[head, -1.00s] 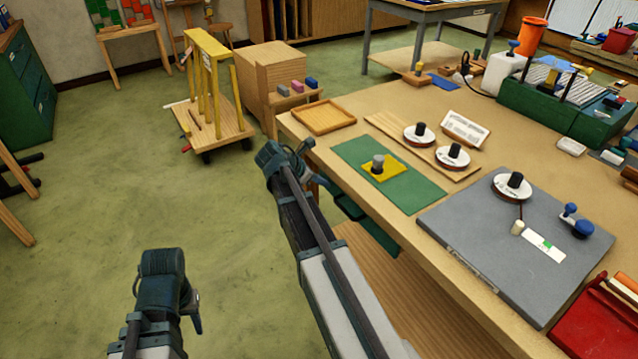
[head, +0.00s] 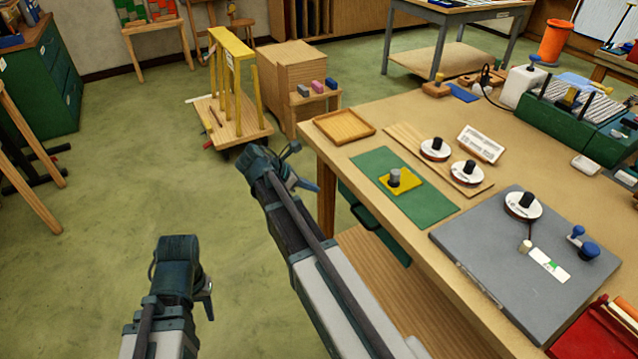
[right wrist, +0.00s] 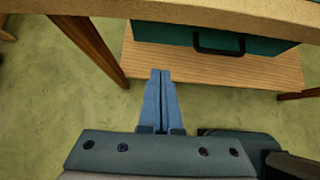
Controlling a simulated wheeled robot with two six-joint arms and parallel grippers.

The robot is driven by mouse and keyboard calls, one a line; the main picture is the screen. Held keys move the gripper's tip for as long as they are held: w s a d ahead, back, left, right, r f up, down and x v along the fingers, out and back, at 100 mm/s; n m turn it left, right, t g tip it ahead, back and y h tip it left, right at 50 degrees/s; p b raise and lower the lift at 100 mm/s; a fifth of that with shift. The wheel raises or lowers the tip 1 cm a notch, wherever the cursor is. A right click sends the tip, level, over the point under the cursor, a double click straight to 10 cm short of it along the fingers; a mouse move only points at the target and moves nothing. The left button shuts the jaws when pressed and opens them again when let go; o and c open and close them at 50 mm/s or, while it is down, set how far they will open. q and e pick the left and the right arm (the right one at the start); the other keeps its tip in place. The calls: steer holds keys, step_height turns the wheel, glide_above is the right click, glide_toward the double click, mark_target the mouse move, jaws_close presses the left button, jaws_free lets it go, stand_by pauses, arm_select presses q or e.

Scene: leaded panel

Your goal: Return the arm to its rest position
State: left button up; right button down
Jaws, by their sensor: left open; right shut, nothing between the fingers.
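My right arm reaches up the middle of the head view. Its gripper (head: 304,184) is beside the near left corner of the workbench, apart from it. In the right wrist view the two blue fingers (right wrist: 161,78) lie together, shut and empty, in front of the bench's lower shelf (right wrist: 215,72). My left arm is at the lower left of the head view, over the green floor. Its gripper (head: 208,304) points down and shows only partly; it is open and holds nothing visible.
The workbench (head: 400,115) fills the right side, with a green mat (head: 432,203), a grey board (head: 480,250) and a wooden tray (head: 344,126) on top. A green drawer (right wrist: 170,34) hangs under it. A yellow-framed cart (head: 232,130) stands beyond.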

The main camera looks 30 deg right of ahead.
steer(key=shift+a+r, duration=0.2)
steer(key=shift+a, duration=0.1)
steer(key=s+a+m+y+p, duration=0.2)
steer(key=s+a+m+y, duration=0.2)
steer(key=s+a+m, duration=0.3)
steer(key=s+a+f+m+y+p, duration=0.1)
steer(key=s+a+m+y+p, duration=0.2)
steer(key=s+a+m, duration=0.4)
steer(key=s+a, duration=0.5)
steer(key=a, duration=0.7)
steer(key=shift+s+m+g+y, duration=0.3)
steer(key=shift+s+y, duration=0.05)
steer(key=shift+y, duration=0.05)
steer(key=shift+f, duration=0.1)
